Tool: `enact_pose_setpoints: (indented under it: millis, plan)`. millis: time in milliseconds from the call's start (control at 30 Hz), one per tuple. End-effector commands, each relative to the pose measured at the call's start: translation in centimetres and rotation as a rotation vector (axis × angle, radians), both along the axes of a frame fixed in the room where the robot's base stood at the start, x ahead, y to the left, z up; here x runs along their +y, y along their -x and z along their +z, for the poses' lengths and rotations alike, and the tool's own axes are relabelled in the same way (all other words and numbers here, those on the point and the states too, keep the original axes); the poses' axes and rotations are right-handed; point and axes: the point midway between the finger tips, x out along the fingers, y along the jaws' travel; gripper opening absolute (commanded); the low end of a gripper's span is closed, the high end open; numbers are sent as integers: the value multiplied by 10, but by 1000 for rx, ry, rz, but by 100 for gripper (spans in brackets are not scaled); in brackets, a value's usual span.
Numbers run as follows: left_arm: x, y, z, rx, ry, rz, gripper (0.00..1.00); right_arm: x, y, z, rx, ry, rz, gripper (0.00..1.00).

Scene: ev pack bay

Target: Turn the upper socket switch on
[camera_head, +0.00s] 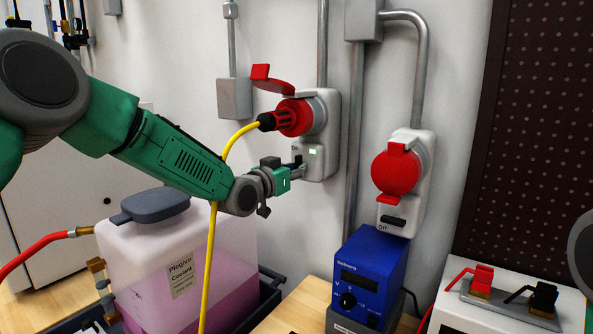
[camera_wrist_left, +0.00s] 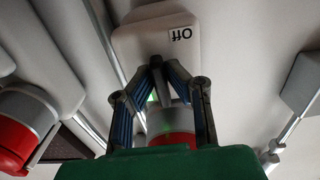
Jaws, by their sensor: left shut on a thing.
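The upper socket (camera_head: 333,112) is a grey-white wall unit with a red plug (camera_head: 295,117) and yellow cable in it, under a raised red lid. Its switch handle (camera_wrist_left: 156,93) shows between my fingers in the wrist view; the head view largely hides it. A green light (camera_head: 312,152) glows beside the switch. My left gripper (camera_head: 299,167) is at the switch, its fingertips (camera_wrist_left: 161,66) closed around the handle. An upside-down "Off" label (camera_wrist_left: 181,33) shows in the wrist view, and "On" shows above the gripper in the head view. My right gripper is out of view.
A lower socket (camera_head: 425,160) with a closed red lid and dark switch is at the right. Below stand a coolant tank (camera_head: 127,245), a blue power unit (camera_head: 374,262) and a white box with red and black clamps.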

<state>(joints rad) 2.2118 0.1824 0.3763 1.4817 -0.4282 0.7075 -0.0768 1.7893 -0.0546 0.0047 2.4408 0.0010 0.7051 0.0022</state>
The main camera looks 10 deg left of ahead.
Motion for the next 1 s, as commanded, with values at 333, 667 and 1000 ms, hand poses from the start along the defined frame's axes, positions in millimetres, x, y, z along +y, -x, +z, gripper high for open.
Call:
enact_pose_setpoints:
  millis: [333,667,1000]
  plan:
    - [2,-2,11,-19,10,5,31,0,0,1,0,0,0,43]
    - [4,2,6,-10,5,4,31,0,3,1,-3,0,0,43]
    - [26,56,5,-10,7,4,31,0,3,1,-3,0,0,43]
